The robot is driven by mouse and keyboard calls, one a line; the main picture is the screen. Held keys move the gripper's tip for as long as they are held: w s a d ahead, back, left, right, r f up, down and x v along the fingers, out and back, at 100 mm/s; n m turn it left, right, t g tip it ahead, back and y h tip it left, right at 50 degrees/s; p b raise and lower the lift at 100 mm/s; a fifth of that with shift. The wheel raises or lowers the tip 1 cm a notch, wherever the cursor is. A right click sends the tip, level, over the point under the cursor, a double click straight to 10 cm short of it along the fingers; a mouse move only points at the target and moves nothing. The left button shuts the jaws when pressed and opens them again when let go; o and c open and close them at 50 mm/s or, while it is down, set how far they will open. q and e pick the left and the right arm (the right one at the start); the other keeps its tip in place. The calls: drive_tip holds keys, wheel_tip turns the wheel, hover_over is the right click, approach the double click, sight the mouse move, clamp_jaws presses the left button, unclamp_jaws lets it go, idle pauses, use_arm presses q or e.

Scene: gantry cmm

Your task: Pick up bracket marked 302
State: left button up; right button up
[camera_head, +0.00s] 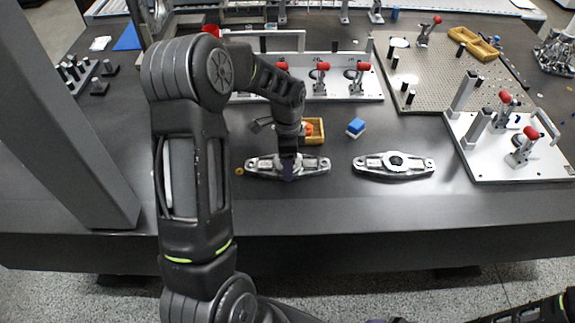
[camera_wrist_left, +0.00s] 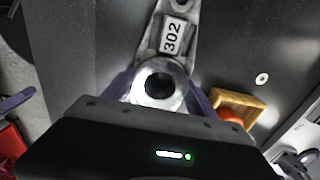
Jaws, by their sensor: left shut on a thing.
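In the head view the same bracket (camera_head: 313,166) is at the front middle of the dark table. My left gripper (camera_head: 288,170) comes down from above and is shut on the bracket's middle, hiding its centre. The bracket appears at table level; any small gap below it cannot be told.
A similar bracket (camera_head: 395,165) lies to the right. A yellow bin (camera_head: 315,138) with red-orange content is just behind my gripper, and a blue-white block (camera_head: 356,128) is near it. Clamp fixture plates (camera_head: 340,94) stand behind and at right (camera_head: 500,165). A grey column (camera_head: 75,130) rises at left.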

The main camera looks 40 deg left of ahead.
use_arm(q)
clamp_jaws()
drive_tip(key=shift+r, duration=0.1)
wheel_tip(320, 180, up, 10)
idle(0.5)
